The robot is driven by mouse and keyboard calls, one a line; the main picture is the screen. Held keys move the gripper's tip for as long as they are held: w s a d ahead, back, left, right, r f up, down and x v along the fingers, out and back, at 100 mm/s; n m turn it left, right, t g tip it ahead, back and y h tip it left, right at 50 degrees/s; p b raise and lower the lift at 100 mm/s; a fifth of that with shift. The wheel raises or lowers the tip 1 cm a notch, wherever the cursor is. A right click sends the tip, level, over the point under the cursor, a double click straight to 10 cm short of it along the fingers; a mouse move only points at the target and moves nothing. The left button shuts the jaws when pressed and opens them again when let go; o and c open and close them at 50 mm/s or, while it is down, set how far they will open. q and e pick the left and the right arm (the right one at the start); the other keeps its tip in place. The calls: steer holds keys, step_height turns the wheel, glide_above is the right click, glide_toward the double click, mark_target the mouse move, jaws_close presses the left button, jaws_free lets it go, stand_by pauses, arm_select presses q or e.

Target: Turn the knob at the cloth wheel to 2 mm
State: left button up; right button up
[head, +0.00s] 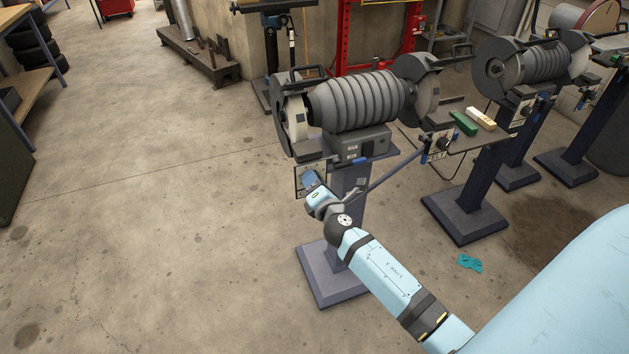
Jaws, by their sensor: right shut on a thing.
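The nearest bench grinder stands on a blue-grey pedestal, with a ribbed grey motor body (362,100). A pale wheel (297,117) sits in the guard at its left end; I cannot tell its material for sure. Below that wheel hangs a small dark-framed panel (299,181). My right gripper (311,181) comes up from the lower right and is shut at this panel, on what appears to be the knob. The gripper hides the knob, and no scale or reading is legible. My left gripper is not in view.
A second panel with small knobs (437,148) is under the grinder's right wheel. A shelf beside it holds a green block (464,123) and a pale block (481,119). Another grinder (537,65) stands behind right. A teal cloth (469,263) lies on the floor.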

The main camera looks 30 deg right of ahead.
steer(key=shift+r+n, duration=0.2)
steer(key=shift+n, duration=0.3)
steer(key=shift+d, duration=0.1)
steer(key=o, duration=0.9)
steer(key=shift+w+f, duration=0.1)
steer(key=shift+f, duration=0.05)
steer(key=b+v, duration=0.1)
steer(key=v, duration=1.3)
steer(key=shift+w+b, duration=0.1)
steer(key=shift+b, duration=0.2)
